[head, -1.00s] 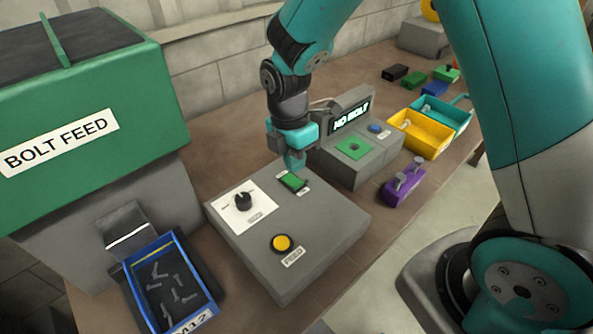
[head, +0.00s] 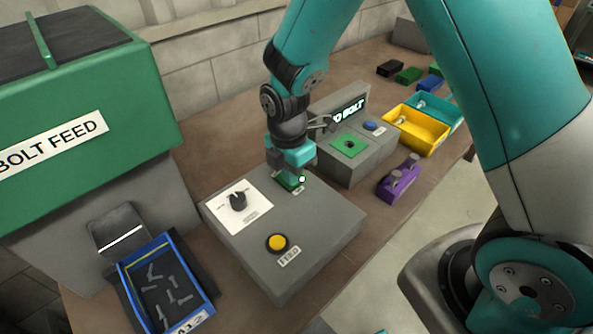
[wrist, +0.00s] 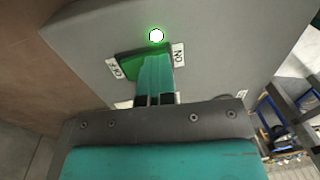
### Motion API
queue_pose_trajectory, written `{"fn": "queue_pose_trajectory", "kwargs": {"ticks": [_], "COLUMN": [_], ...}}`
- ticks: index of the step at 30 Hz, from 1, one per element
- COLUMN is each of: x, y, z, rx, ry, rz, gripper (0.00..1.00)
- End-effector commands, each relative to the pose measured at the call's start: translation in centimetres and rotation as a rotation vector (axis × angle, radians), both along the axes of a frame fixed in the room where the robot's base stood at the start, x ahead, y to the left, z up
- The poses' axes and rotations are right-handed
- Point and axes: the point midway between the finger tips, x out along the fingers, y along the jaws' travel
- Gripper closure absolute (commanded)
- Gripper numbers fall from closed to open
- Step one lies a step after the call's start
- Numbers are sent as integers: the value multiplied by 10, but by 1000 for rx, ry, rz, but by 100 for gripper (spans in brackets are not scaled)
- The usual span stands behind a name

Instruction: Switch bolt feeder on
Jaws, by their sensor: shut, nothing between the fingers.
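The bolt feeder (head: 70,85) is a green and grey machine marked BOLT FEED at the left. A grey control box (head: 325,225) stands beside it. Its green rocker switch (head: 284,187) also shows in the wrist view (wrist: 127,66), between an OFF label (wrist: 115,70) and an ON label (wrist: 178,56). My gripper (head: 290,178) is shut and empty, its fingertips (wrist: 155,62) over the ON side of the switch and seemingly touching it. They hide part of the rocker, so its tilt is unclear. A small lamp (head: 302,179) beside the switch glows white-green, also in the wrist view (wrist: 156,36).
The box also has a black knob (head: 238,201) and a yellow button (head: 277,243). A blue bin (head: 207,297) with several bolts is at the front left. A grey unit with a display (head: 350,113), a purple block (head: 398,182) and a yellow tray (head: 418,133) stand to the right.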

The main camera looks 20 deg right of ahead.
Motion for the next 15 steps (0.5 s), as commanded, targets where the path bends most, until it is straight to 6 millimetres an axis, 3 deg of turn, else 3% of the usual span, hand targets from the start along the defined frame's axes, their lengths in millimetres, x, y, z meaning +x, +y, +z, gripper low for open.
{"fn": "queue_pose_trajectory", "kwargs": {"ticks": [15], "x": [13], "y": [7], "z": [5], "rx": [7], "ry": [2], "rz": [4], "gripper": [100]}}
